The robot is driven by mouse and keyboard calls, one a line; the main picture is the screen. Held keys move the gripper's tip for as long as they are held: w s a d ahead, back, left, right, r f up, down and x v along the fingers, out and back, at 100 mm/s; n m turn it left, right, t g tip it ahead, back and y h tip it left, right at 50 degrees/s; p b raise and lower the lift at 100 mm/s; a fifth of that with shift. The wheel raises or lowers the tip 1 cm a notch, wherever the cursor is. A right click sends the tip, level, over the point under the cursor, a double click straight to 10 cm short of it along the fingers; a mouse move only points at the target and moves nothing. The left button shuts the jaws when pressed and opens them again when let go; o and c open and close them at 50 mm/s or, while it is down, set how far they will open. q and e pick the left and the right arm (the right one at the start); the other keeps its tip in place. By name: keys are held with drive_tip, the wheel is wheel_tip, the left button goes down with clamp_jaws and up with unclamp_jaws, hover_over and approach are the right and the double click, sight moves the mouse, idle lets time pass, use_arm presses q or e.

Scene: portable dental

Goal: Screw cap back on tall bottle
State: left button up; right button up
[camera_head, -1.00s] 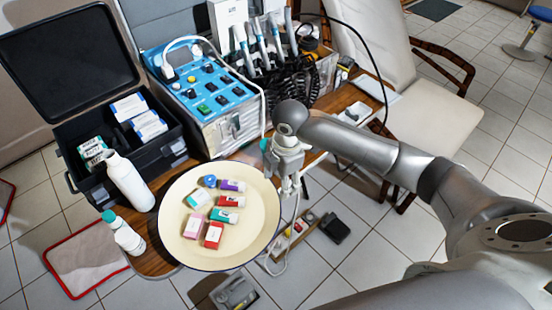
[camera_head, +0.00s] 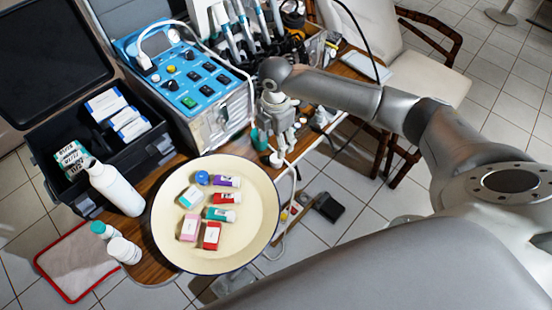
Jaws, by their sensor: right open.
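A tall white bottle (camera_head: 117,188) leans towards the upper left in the picture, beside the black case. Its narrow neck shows no separate coloured cap. A small round blue cap (camera_head: 202,177) lies near the top of the cream round tray (camera_head: 252,205). My right gripper (camera_head: 279,146) is open, pointing down beyond the tray's upper right rim, near the blue-fronted unit. A small green item and a small white item show beside its fingers; I cannot tell whether it touches them. It is apart from the blue cap and the tall bottle. My left gripper is out of view.
Several small tubes and boxes lie in the tray. The open black case (camera_head: 150,150) and the blue-fronted unit (camera_head: 190,75) stand behind. Little bare wooden tabletop shows.

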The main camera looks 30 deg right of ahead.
sight(276, 159)
wheel_tip(276, 159, down, 2)
drive_tip(key=shift+f, duration=0.15)
drive_tip(key=shift+s+f, duration=0.1)
drive_tip(key=shift+f, duration=0.1)
drive_tip(key=f, duration=0.3)
drive_tip(key=shift+s+a+f+p, duration=0.2)
drive_tip(key=shift+s+f+p, duration=0.15)
drive_tip(key=shift+f, duration=0.6)
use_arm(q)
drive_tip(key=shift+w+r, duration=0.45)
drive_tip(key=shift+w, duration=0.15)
use_arm(e)
drive_tip(key=shift+c, duration=0.2)
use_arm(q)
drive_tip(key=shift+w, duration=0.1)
use_arm(e)
drive_tip(key=c, duration=0.7)
